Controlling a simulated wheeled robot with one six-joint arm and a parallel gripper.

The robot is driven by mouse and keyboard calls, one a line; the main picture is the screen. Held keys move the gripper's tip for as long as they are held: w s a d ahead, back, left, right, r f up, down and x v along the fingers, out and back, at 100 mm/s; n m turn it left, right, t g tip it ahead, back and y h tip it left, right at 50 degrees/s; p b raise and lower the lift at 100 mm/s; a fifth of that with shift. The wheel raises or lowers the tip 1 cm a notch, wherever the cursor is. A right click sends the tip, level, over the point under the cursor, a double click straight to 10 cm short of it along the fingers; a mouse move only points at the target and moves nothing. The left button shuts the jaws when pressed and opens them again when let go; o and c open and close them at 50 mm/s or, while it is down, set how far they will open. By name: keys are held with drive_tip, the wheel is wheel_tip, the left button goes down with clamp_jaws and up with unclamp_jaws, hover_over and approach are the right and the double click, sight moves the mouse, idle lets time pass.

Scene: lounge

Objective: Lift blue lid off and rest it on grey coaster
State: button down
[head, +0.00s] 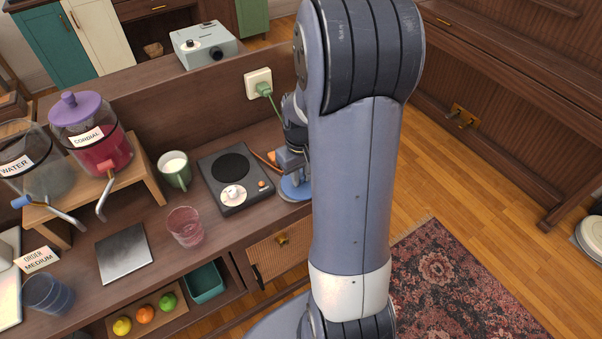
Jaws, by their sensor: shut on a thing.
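My gripper (291,162) is low over the right part of the counter, partly hidden behind my arm. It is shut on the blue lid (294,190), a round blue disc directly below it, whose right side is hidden. I cannot tell whether the lid touches what lies under it. The WATER dispenser (40,167) at far left shows no lid. A flat grey square slab (124,252) lies on the counter at left; I cannot tell if it is the grey coaster. No other coaster shows clearly; one could be hidden under the lid or behind my arm.
A green mug (174,170), a pink glass (186,227) and the purple-lidded CORDIAL dispenser (92,135) stand further left. A wall socket (258,82) with a green plug is behind.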

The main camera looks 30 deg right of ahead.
drive_tip(key=shift+f, duration=0.15)
drive_tip(key=c, duration=1.2)
unclamp_jaws()
drive_tip(key=shift+c, duration=0.2)
wheel_tip(320, 180, up, 11)
drive_tip(key=shift+f, duration=0.15)
wheel_tip(320, 180, down, 11)
drive_tip(key=shift+r, duration=0.1)
drive_tip(key=shift+r+p, duration=0.3)
drive_tip(key=shift+r, duration=0.2)
